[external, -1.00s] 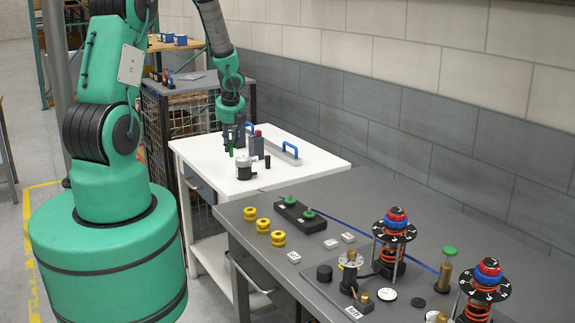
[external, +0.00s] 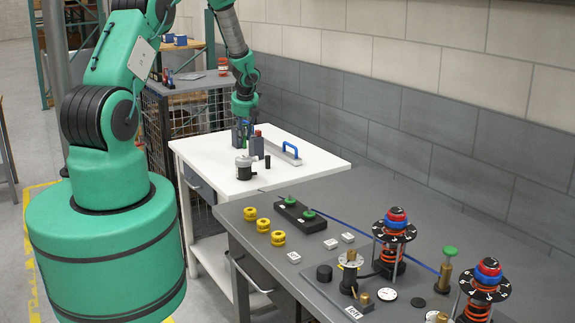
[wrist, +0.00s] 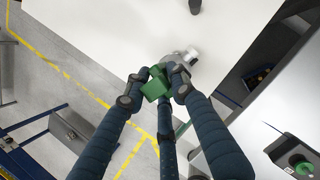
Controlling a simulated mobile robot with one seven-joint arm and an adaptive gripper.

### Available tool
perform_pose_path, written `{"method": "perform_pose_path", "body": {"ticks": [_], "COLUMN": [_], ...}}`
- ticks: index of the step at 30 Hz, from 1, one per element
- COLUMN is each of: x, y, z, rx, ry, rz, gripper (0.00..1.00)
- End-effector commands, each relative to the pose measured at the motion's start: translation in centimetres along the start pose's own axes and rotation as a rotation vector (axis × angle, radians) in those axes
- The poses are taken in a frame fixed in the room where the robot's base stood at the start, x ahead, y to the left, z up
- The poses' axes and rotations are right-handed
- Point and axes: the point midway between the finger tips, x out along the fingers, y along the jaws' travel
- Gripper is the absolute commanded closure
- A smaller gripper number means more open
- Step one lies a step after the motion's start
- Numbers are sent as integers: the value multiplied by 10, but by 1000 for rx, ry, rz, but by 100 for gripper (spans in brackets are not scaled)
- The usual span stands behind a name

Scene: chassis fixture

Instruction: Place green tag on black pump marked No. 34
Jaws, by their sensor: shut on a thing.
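My gripper (external: 243,135) is above the white table, behind the dark pump-like part in the external view. Its fingers are shut on a green tag (wrist: 155,88), seen between the fingertips in the wrist view.
The grey workbench (external: 225,215) in front carries yellow rings (external: 263,225), a dark green-knobbed block (external: 300,217) and red-spring assemblies (external: 392,245).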

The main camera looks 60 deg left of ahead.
Motion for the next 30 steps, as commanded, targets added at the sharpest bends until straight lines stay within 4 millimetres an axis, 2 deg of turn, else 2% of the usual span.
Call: {"method": "perform_pose_path", "body": {"ticks": [4, 16, 25, 30], "x": [3, 5, 32, 36], "y": [-4, -4, -5, -5], "z": [6, 6, -6, -7], "rx": [-1, 0, 1, 0], "ry": [-1, 0, 1, 0], "rz": [-1, 0, 0, -1], "gripper": [94, 94, 94, 94]}}
